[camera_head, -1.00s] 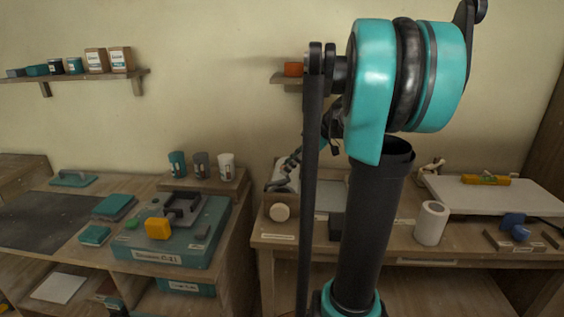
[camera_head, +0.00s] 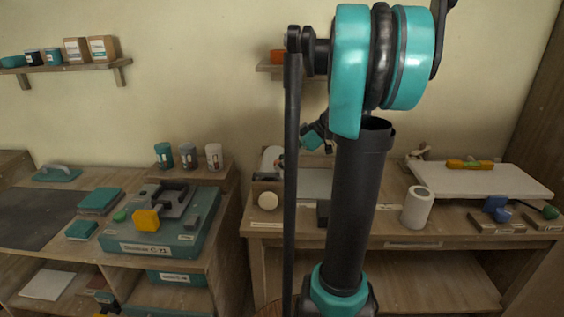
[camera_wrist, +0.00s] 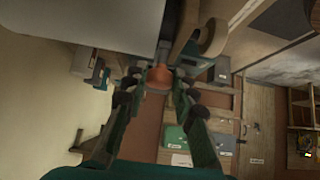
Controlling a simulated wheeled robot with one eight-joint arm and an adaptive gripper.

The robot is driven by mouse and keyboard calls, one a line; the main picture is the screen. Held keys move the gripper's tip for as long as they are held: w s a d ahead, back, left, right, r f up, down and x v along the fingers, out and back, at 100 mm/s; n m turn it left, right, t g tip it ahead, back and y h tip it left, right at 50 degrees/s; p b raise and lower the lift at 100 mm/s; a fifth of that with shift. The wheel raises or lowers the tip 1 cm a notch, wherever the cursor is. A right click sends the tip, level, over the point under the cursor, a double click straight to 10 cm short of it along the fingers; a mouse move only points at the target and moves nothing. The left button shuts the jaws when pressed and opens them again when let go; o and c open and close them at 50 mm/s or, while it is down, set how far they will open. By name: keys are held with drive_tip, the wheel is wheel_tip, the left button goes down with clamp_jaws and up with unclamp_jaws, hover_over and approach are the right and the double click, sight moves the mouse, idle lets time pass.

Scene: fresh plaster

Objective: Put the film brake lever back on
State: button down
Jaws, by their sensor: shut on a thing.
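In the wrist view, my gripper (camera_wrist: 158,82) has its two dark fingers on either side of an orange-brown knob (camera_wrist: 158,76) and is shut on it. A short grey stem (camera_wrist: 163,52) rises from the knob; this looks like the film brake lever, but its far end is hard to make out. A pale box-like body (camera_wrist: 110,22) and a tan roll (camera_wrist: 207,40) are just beyond the fingertips. In the head view, my wrist (camera_head: 316,138) shows partly behind my arm above the right bench, and the held thing is hidden there.
The right bench carries a white roll (camera_head: 417,207), a white board (camera_head: 485,180) with a yellow level (camera_head: 469,165), and small blocks with blue and green parts. The left bench holds a teal case (camera_head: 165,245) with a yellow block (camera_head: 146,220), and several cups behind.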

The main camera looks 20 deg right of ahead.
drive_tip(key=shift+d+f, duration=0.1)
drive_tip(key=shift+f, duration=0.1)
drive_tip(key=c, duration=1.2)
unclamp_jaws()
drive_tip(key=shift+r, duration=0.1)
drive_tip(key=v, duration=1.2)
drive_tip(key=shift+s, duration=0.1)
